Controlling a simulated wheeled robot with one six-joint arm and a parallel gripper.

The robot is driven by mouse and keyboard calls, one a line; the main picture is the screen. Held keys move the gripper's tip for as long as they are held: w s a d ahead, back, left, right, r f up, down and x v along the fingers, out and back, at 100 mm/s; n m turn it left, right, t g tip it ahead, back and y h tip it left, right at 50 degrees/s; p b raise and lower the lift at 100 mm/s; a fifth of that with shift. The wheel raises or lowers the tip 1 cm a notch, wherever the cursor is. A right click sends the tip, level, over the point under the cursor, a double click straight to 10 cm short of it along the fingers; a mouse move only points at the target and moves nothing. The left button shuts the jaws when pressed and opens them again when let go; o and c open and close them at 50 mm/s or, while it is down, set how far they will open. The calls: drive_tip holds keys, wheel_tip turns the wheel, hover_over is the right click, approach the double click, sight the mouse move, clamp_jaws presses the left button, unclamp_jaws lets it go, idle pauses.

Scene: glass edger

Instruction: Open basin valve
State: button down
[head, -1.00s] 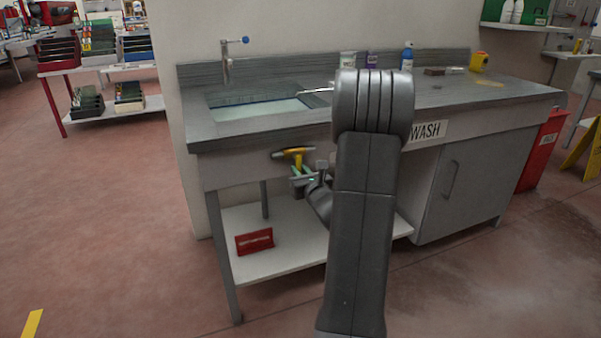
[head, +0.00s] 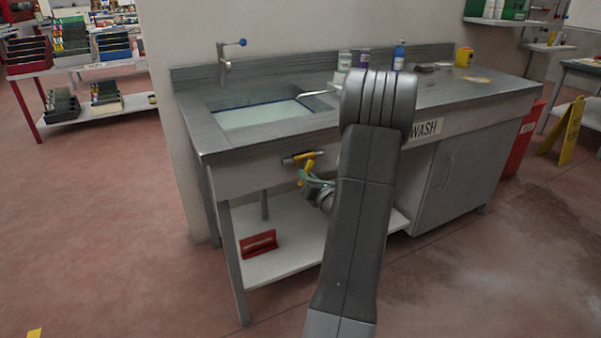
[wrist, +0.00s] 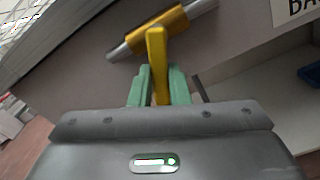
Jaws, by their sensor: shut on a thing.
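The basin valve is a yellow body (head: 302,157) on a short grey pipe under the front of the wash basin (head: 262,115); it also shows in the wrist view (wrist: 186,20). Its yellow lever (wrist: 156,45) sticks out from the body across the pipe. In the head view the lever (head: 306,167) points down. My gripper (wrist: 158,82) has its green fingers shut on the lever, one on each side. In the head view my gripper (head: 310,179) sits just below the pipe, partly hidden by my arm. The lever's far end is hidden between the fingers.
A counter (head: 215,142) with a tap (head: 226,62) and bottles stands above the valve. A lower shelf (head: 285,262) holds a red object (head: 259,243). A grey cabinet (head: 450,180) closes off the right. The floor to the left is open.

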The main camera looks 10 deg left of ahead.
drive_tip(key=shift+s+a+r+m+p, duration=0.1)
drive_tip(key=shift+m+p, duration=0.2)
drive_tip(key=shift+m, duration=0.2)
drive_tip(key=c, duration=1.4)
unclamp_jaws()
drive_tip(key=shift+o, duration=0.2)
drive_tip(key=v, duration=1.3)
drive_tip(key=shift+s+d+p, duration=0.25)
drive_tip(key=shift+s+p, duration=0.1)
drive_tip(key=shift+p, duration=0.1)
